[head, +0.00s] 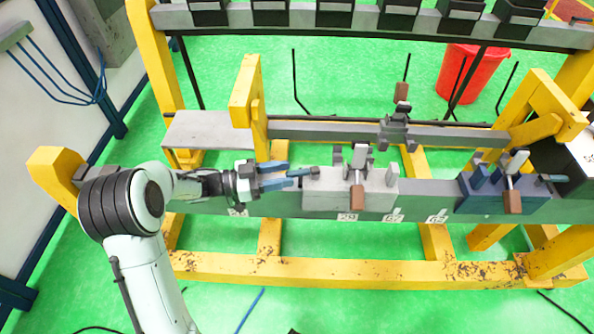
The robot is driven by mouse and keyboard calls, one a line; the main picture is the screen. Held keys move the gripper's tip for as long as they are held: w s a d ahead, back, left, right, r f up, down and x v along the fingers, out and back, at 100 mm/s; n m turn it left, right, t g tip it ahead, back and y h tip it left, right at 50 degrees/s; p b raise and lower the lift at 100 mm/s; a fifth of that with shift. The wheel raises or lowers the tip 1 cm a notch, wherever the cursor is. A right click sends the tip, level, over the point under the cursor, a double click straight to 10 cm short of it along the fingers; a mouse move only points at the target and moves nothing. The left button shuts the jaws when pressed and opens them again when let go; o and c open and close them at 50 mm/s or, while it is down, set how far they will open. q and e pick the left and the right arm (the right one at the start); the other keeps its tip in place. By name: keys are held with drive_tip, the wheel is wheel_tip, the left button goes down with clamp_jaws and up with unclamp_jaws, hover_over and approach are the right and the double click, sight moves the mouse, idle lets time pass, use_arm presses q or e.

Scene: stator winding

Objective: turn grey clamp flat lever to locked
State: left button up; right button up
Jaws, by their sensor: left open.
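The grey clamp (328,190) is a light grey block on the long grey-green beam, near the middle of the head view. A brown-handled lever (357,198) hangs down over its front. A small dark flat lever (308,172) sticks out from its left end, pointing left. My left gripper (290,175) comes in from the left with its two blue fingers open. The fingertips are at the outer end of the flat lever, one finger behind and one in front in the picture. I cannot tell whether they touch it. My right gripper is not in view.
A blue clamp (478,198) with its own brown-handled lever sits farther right on the beam (285,205). Behind runs a second dark bar (320,131) with another clamp. Yellow frame posts (245,90) stand around. A red bin (470,75) stands at the back right.

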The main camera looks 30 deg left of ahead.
use_arm(q)
drive_tip(key=v, duration=0.8)
